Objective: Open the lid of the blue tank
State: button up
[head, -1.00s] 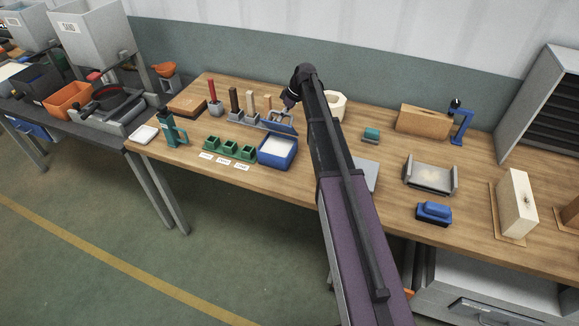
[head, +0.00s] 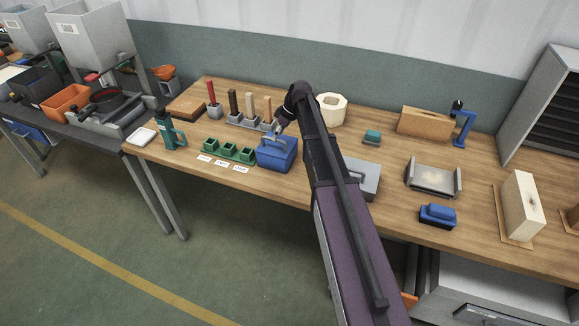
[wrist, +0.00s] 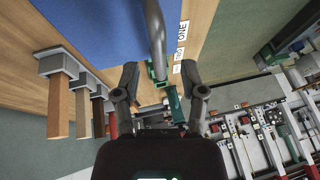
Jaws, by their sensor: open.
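The blue tank (head: 281,163) stands on the wooden table, left of my arm in the head view. Its blue lid (head: 268,146) lies down over its top, and the inside is hidden. A grey bar handle rises from the lid; it shows in the wrist view (wrist: 156,32) against the broad blue lid surface. My gripper (head: 278,130) is just above the lid at the handle. In the wrist view my gripper's fingers (wrist: 160,80) are apart, with the handle's end between or just beyond them. I cannot tell whether they touch it.
Green trays (head: 229,150) with labels sit close left of the tank. A rack of upright wooden blocks (head: 250,118) stands just behind it. A grey box (head: 364,178) is right of my arm. A white ring-shaped block (head: 332,109) stands behind my arm.

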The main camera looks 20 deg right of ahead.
jog(key=shift+p+v, duration=5.6)
jog(key=shift+v, duration=0.85)
jog(key=s+a+f+m+h+b, duration=0.1)
jog(key=s+a+f+m+b, duration=0.2)
jog(key=s+f+b, duration=0.2)
jog(key=s+a+f+m+h+b, duration=0.2)
jog(key=s+f+b, duration=0.4)
jog(key=s, duration=0.4)
jog(key=shift+s+a+f+m+g, duration=0.4)
jog(key=shift+f+m, duration=0.1)
jog(key=shift+f, duration=0.15)
jog(key=s+a+m+h, duration=0.1)
jog(key=s+m, duration=0.3)
jog(key=s, duration=0.7)
jog(key=shift+s+h, duration=0.3)
jog(key=shift+h, duration=0.2)
jog(key=shift+a+f, duration=0.15)
